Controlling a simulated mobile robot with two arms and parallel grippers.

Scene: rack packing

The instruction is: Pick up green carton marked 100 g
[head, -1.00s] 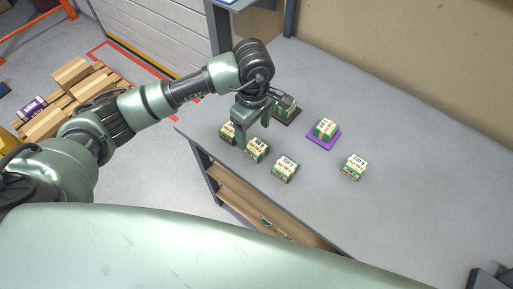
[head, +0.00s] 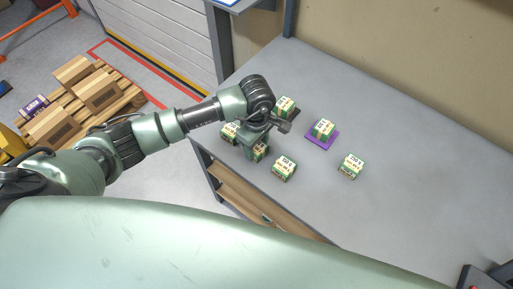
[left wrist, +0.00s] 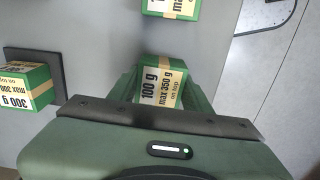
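The green carton marked 100 g (left wrist: 160,82) stands on the table between my left gripper's fingers in the left wrist view; its label also reads max 350 g on top. In the head view the carton (head: 261,151) is partly hidden by my left gripper (head: 252,150), which is lowered around it. The fingers appear open, one on each side; contact is hard to make out. My right gripper is not in view.
A 300 g carton (left wrist: 25,85) sits on a dark mat (left wrist: 48,58). Another carton (head: 323,129) sits on a purple mat (head: 320,143). Other green cartons stand close by (head: 230,133), (head: 284,168) and farther right (head: 351,166). The right half of the grey table (head: 430,170) is mostly clear.

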